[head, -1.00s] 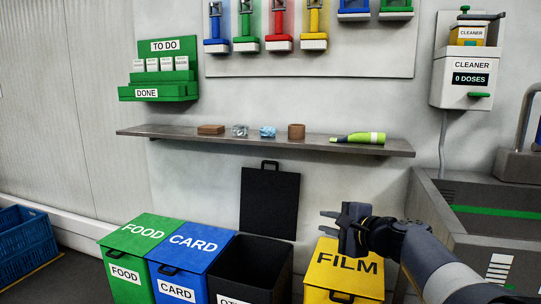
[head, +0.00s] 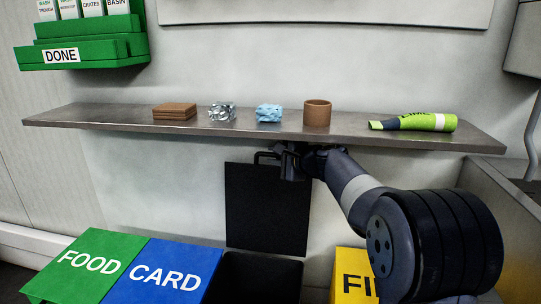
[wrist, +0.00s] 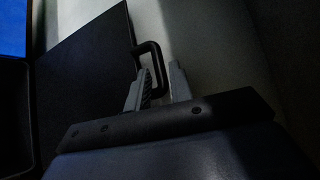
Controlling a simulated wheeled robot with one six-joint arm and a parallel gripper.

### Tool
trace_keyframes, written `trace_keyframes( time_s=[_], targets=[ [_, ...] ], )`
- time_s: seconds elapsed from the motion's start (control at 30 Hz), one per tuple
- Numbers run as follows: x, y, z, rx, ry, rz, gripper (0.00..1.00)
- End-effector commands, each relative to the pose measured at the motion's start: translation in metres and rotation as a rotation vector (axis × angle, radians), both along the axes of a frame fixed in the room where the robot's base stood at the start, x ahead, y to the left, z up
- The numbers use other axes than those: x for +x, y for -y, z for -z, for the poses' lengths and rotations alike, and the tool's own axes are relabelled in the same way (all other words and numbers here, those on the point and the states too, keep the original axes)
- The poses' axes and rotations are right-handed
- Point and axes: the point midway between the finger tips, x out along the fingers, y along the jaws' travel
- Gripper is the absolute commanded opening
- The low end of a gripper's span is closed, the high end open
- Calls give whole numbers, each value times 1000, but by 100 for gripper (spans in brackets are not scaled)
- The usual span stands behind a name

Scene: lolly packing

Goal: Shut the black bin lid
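The black bin lid (head: 267,210) stands open and upright against the wall, behind the open black bin (head: 262,278). Its loop handle is at the top edge, just below the shelf. My gripper (head: 272,157) is at that handle, under the shelf. In the wrist view, the lid (wrist: 85,75) is on the left and its handle (wrist: 155,50) reaches between the two fingertips of my gripper (wrist: 158,75). The fingers are apart, with a gap on the right finger's side; the handle looks close to the left finger.
A grey shelf (head: 100,122) runs right above my gripper, with several small items and a green-yellow tube (head: 415,122). A green FOOD bin (head: 85,262) and blue CARD bin (head: 165,272) are left of the black bin. A yellow FILM bin (head: 350,280) is right.

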Motion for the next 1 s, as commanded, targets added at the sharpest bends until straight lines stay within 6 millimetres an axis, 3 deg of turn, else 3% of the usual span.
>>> trace_keyframes(
  time_s=[0.2,0.57,0.83,1.0],
  targets=[
    [16,-11,7,0,-1,0,22],
    [19,-13,7,-1,-1,1,22],
    [19,-13,7,0,-1,1,0],
    [19,-13,7,0,-1,1,0]
  ],
)
